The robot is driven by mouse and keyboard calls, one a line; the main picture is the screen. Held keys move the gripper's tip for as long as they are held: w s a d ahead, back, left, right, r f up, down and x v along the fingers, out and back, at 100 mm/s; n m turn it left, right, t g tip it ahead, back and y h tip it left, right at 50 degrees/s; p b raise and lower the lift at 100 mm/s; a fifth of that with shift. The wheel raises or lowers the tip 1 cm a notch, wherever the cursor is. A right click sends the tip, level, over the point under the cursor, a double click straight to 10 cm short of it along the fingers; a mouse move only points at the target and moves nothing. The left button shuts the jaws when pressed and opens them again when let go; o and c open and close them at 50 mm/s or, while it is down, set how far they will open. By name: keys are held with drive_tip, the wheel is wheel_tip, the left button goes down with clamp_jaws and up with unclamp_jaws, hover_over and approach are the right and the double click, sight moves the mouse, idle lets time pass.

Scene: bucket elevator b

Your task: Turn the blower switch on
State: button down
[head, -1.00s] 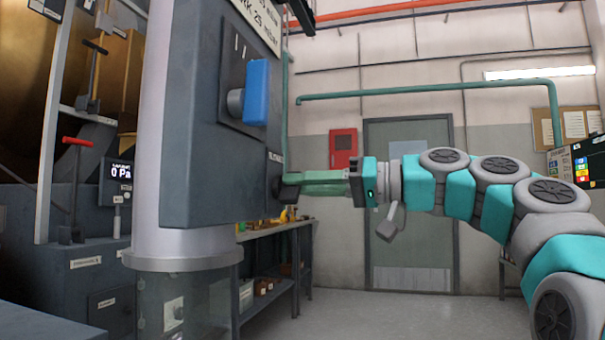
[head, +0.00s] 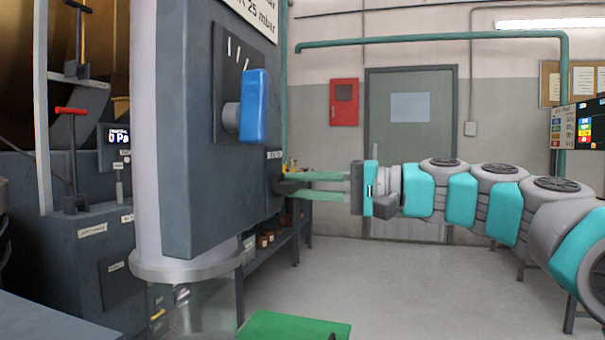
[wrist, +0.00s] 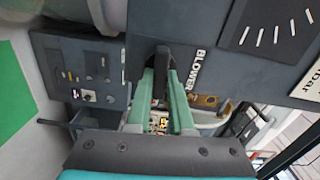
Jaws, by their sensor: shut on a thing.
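The blower switch (wrist: 163,58) is a small dark lever beside the white BLOWER label in the wrist view. In the head view the switch (head: 287,187) sticks out from the lower right edge of the grey cabinet (head: 205,190). My gripper (head: 297,185) reaches in from the right with its green fingers, one above and one below the switch. In the wrist view the fingers (wrist: 162,82) lie on both sides of the lever, shut on it. The fingertips partly hide the lever, so its exact position is hard to read.
A large blue knob (head: 254,106) sits on the cabinet face, above and left of my gripper. A workbench (head: 270,258) stands behind the cabinet. A green mat (head: 295,326) lies below. The floor to the right is clear.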

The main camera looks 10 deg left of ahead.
drive_tip(key=shift+m, duration=0.6)
drive_tip(key=shift+f, duration=0.1)
drive_tip(key=c, duration=0.8)
unclamp_jaws()
drive_tip(key=s+d, duration=0.1)
drive_tip(key=d, duration=0.6)
drive_tip(key=shift+d, duration=0.4)
